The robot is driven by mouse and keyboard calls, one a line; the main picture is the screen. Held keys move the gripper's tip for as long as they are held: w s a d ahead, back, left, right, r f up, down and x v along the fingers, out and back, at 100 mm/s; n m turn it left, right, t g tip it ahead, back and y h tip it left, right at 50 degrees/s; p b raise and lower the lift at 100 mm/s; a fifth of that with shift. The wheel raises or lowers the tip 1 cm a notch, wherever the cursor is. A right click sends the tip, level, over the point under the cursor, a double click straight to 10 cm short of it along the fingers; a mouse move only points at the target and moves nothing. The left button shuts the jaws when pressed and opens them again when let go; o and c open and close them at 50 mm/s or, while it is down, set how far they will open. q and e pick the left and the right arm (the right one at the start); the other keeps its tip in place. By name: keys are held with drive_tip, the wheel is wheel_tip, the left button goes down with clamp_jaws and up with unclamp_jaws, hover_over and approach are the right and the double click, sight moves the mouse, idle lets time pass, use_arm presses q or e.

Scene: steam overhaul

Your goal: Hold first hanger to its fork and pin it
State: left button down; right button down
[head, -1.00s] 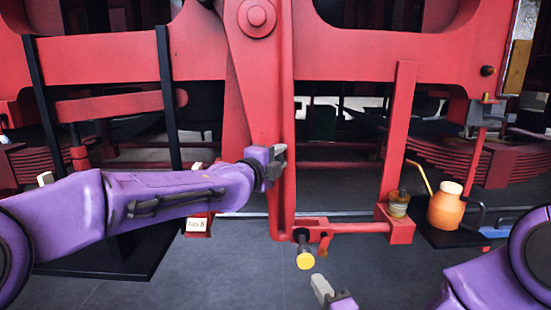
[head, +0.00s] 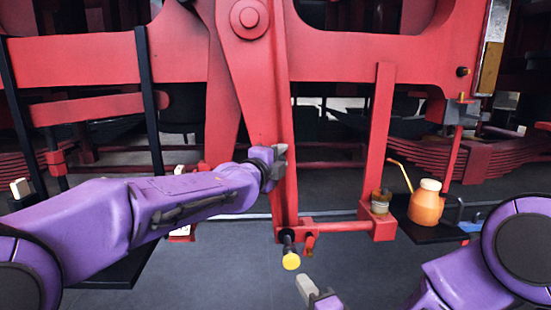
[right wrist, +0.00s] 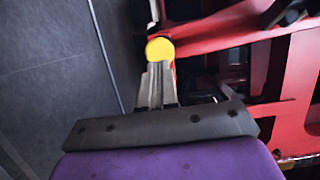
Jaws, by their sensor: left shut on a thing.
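A long red hanger (head: 284,110) hangs beside a wider red link and runs down to a red bracket, apparently the fork (head: 308,221), at its foot. My left gripper (head: 277,163) is shut on the hanger in its lower half. A pin with a yellow head (head: 291,261) and a dark shank sticks out toward me at the hanger's foot. My right gripper (head: 303,284) is just below and right of the yellow head, with a small gap. In the right wrist view its fingers (right wrist: 157,72) lie close together and point at the yellow head (right wrist: 159,50). How deep the pin sits is hidden.
Black uprights (head: 149,110) stand at the left behind my left arm. The grey floor (head: 235,265) below the hanger is clear.

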use_arm(q)
drive_tip(key=shift+s+d+r, duration=0.15)
drive_tip(key=shift+d+r, duration=0.05)
drive_tip(key=shift+d, duration=0.05)
